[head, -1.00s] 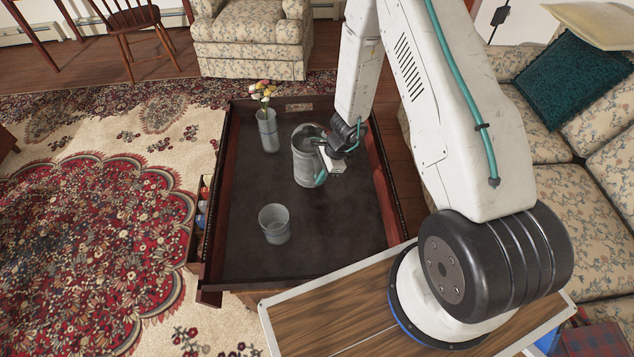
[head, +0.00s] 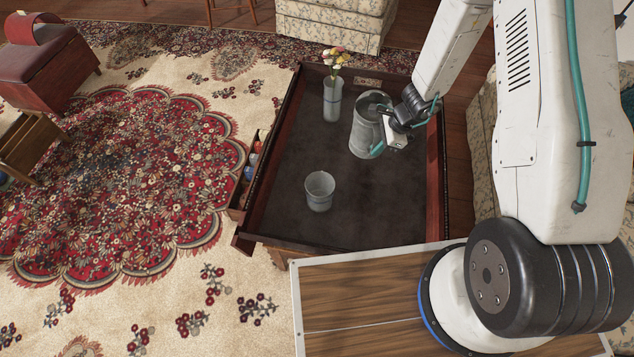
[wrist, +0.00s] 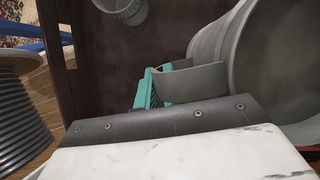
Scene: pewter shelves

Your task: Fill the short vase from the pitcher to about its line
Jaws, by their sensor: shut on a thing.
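The grey metal pitcher (head: 366,130) stands upright at the right of the dark table top, its mouth up. My gripper (head: 385,147) is at its right side, and in the wrist view its teal fingers (wrist: 150,90) are shut on the pitcher's handle (wrist: 194,84). The pitcher's body (wrist: 240,45) fills the right of that view. The short vase (head: 319,192), a grey open cup, stands apart, nearer the front left.
A taller grey vase with flowers (head: 332,103) stands behind and left of the pitcher. The table has a raised wooden rim (head: 272,150). Bare table top lies between the pitcher and the short vase. A sofa is at the right.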

